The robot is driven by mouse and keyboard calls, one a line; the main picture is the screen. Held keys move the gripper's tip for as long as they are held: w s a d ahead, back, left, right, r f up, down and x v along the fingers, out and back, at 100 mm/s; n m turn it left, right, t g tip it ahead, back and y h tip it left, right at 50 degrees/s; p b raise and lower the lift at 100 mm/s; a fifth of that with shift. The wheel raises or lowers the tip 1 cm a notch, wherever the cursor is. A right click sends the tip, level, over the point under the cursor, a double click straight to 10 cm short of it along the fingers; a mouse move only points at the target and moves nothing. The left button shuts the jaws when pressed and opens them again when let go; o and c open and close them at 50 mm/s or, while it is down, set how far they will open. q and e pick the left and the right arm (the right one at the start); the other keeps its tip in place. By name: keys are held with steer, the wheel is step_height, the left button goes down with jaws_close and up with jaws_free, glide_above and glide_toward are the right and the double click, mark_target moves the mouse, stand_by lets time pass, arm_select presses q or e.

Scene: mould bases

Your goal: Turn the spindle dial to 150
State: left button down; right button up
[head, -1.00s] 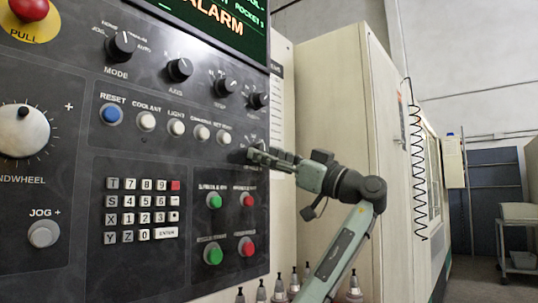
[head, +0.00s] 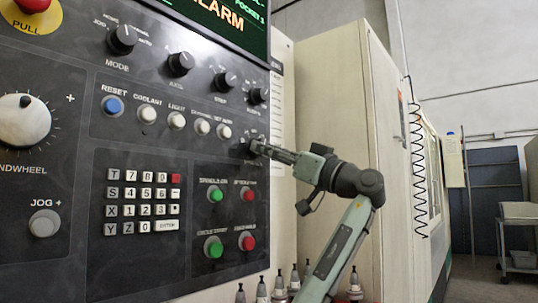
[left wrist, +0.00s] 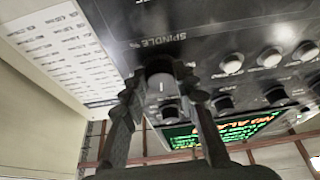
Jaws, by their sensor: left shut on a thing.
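The spindle dial is a dark round knob at the right edge of the control panel (head: 80,165). In the left wrist view the dial (left wrist: 160,82) sits between my two fingertips, under the label SPINDLE %. My left gripper (head: 256,148) reaches it from the right and is shut on it; the gripper also shows in the left wrist view (left wrist: 159,92). In the head view the gripper hides most of the dial. A light mark shows on the knob, but I cannot read which number it points to. My right gripper is not in view.
Several dark selector knobs, such as the mode knob (head: 123,39), run above a row of push buttons. A green button (head: 215,195) and a red button (head: 249,195) lie below the gripper. Tool holders (head: 262,290) stand under the panel. A cream cabinet (head: 335,100) stands behind the arm.

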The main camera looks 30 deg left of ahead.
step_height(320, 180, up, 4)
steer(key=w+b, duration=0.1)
arm_select(q)
steer(key=shift+s+r+m+t+h+p, duration=0.15)
steer(key=shift+m+t+h+p, duration=0.6)
steer(key=shift+m, duration=2.4)
steer(key=shift+s+r+m+t+h+p, duration=0.15)
steer(key=shift+m+t+h, duration=1.15)
steer(key=shift+m, duration=1.9)
steer(key=shift+s+m+t+h+p, duration=0.4)
steer(key=shift+m+t, duration=1.05)
steer(key=shift+m, duration=1.7)
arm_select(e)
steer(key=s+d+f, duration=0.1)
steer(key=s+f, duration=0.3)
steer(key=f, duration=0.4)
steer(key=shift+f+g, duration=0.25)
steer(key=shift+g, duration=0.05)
arm_select(q)
steer(key=shift+w, duration=0.15)
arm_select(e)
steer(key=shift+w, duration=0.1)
arm_select(q)
steer(key=c, duration=1.2)
jaws_free()
steer(key=shift+o, duration=0.2)
